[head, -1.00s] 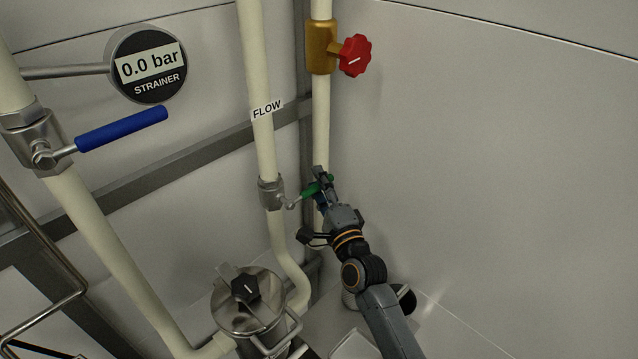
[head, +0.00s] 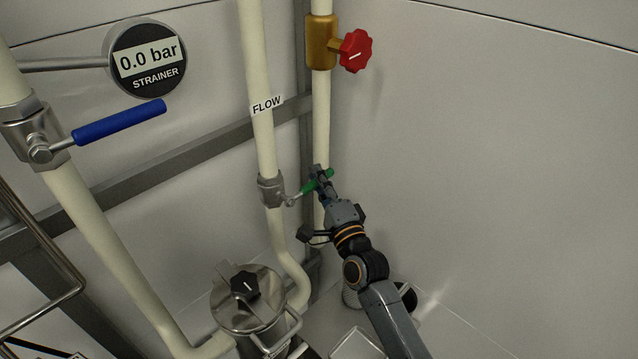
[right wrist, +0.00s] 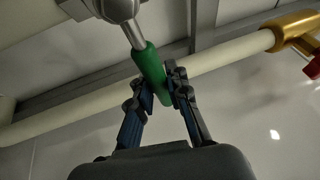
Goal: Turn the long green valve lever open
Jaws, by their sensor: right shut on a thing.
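The green valve lever (head: 310,187) sticks out to the right and slightly up from a metal valve body (head: 271,190) on the pipe marked FLOW. My right gripper (head: 322,178) is shut on the lever's green grip. In the right wrist view the green lever (right wrist: 150,68) runs from its metal stem down between the two fingers of my right gripper (right wrist: 160,90), one on each side. The fingers hide part of the grip's far end. My left gripper is not in view.
A blue-handled valve lever (head: 119,123) and a strainer gauge (head: 148,62) reading 0.0 bar are at the left. A red knob (head: 356,51) is on the pipe above my gripper. A strainer pot (head: 247,300) stands below. The right wall is bare.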

